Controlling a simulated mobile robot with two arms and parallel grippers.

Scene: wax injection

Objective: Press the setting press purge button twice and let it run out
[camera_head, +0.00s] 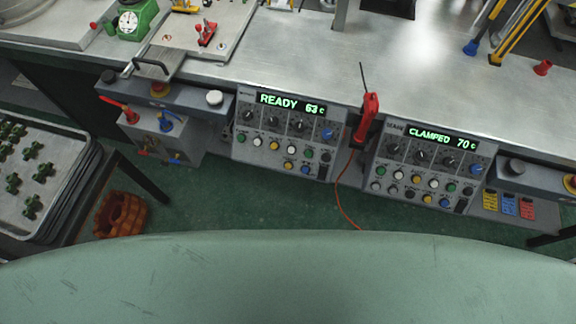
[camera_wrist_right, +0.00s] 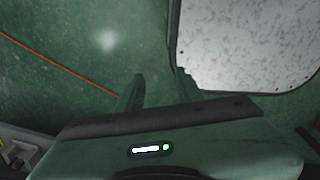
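Two grey control panels hang on the front of the bench in the head view. The left panel (camera_head: 283,138) shows "READY 63 c" in green. The right panel (camera_head: 425,165) shows "CLAMPED 70 c". Both carry black knobs and rows of coloured buttons; their small labels are too small to read surely, so I cannot tell which button is the purge. My right gripper (camera_wrist_right: 160,76) shows in the right wrist view, its two dark fingers apart with nothing between them, over green floor. It is away from both panels. My left gripper is not in view.
A red tool (camera_head: 367,118) with a red cable hangs between the panels. Trays of green parts (camera_head: 40,165) stand at the left, near an orange basket (camera_head: 121,214). A speckled grey surface (camera_wrist_right: 245,42) lies beside my right gripper. Coloured tags (camera_head: 508,204) hang at the right.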

